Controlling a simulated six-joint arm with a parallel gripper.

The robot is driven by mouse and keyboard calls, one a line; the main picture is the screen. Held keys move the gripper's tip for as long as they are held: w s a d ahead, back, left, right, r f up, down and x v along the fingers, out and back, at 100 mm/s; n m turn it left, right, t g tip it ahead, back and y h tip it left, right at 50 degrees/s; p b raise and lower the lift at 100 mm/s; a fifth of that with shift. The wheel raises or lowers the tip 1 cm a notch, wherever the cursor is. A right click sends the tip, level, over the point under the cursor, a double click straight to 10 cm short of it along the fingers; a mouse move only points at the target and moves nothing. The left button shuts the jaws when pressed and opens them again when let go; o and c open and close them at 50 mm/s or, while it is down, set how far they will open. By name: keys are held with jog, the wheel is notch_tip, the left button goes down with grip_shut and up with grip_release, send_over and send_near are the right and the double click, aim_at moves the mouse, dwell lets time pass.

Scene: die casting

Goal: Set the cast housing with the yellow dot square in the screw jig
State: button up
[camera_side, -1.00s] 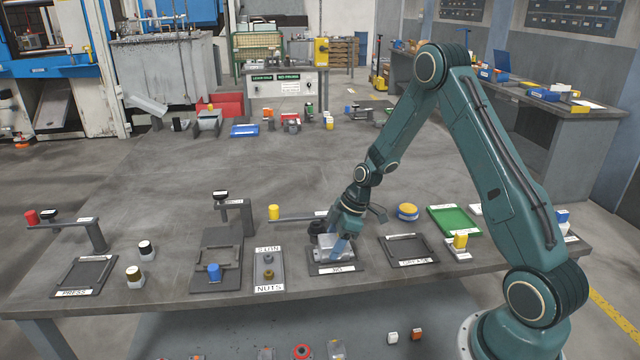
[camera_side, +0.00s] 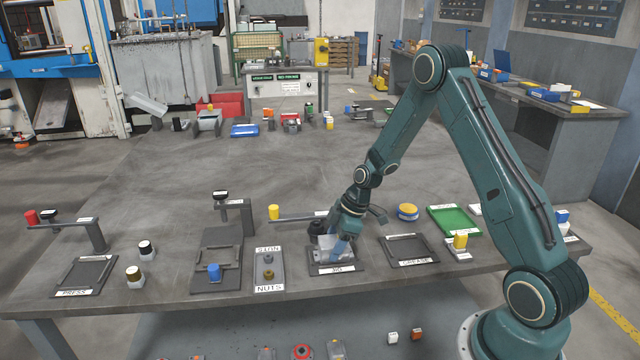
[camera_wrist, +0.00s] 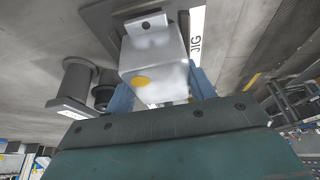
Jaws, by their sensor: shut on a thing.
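The cast housing (camera_side: 331,250) is a pale grey metal block. In the wrist view, the housing (camera_wrist: 160,45) shows a yellow dot (camera_wrist: 140,82) on its face and a tab with a hole at its far end. My gripper (camera_side: 338,249) has its blue fingers shut on the housing's two sides. The screw jig (camera_side: 316,269), a dark plate labelled JIG, lies directly under the housing. Its label (camera_wrist: 197,32) shows beside the housing in the wrist view. My gripper and the housing hide most of the jig, so I cannot tell whether the housing rests fully in it.
A post with a swing arm (camera_side: 292,217) and yellow knob stands just behind the jig. A nuts tray (camera_side: 268,286) lies to the left, an empty dark tray (camera_side: 409,263) to the right. A yellow round tin (camera_side: 407,211) and green tray (camera_side: 455,220) are behind right.

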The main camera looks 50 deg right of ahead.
dwell(0.8)
jog(key=o, duration=1.7)
jog(key=shift+f, duration=0.1)
jog(key=shift+o, duration=0.2)
jog(key=shift+r, duration=4.05)
